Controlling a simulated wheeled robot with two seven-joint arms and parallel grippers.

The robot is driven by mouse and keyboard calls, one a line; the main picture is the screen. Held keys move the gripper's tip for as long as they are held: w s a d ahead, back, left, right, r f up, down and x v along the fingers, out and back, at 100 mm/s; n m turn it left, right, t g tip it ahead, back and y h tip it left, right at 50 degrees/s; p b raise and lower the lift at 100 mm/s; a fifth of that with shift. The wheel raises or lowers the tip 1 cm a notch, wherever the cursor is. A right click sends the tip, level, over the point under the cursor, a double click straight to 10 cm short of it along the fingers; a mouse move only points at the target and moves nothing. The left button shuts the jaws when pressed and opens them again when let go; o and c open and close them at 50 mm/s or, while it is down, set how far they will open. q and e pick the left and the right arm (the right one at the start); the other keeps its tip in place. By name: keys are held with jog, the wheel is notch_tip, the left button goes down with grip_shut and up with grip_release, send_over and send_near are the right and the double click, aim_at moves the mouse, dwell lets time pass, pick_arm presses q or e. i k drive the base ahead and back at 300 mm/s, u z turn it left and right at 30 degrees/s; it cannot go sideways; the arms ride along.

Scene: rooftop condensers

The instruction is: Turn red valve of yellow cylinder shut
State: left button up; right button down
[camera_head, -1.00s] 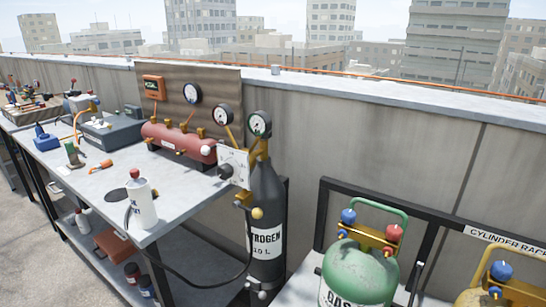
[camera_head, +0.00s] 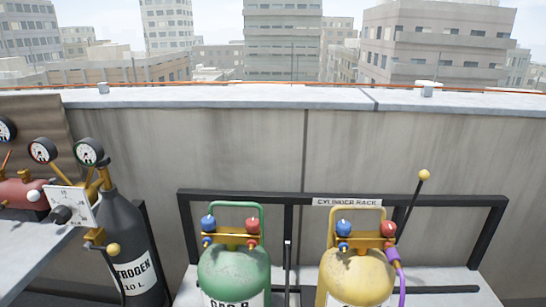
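The yellow cylinder (camera_head: 357,277) stands in the rack right of centre, its lower part cut off by the picture's bottom edge. Its red valve (camera_head: 388,230) is the right-hand knob on the brass manifold, with a purple hose (camera_head: 399,275) running down just below it. A blue valve (camera_head: 343,228) sits at the manifold's left end. I cannot tell from here how far the red valve is turned. Neither of my grippers shows in the view.
A green cylinder (camera_head: 234,274) with its own blue and red valves stands to the left. The black rack frame (camera_head: 455,203) runs behind both, with a yellow-knobbed lever (camera_head: 424,175) near the yellow one. A dark nitrogen cylinder (camera_head: 128,235) and workbench (camera_head: 30,262) are at left.

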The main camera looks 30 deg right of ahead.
aim_at(388, 228)
jog(key=z, duration=1.25)
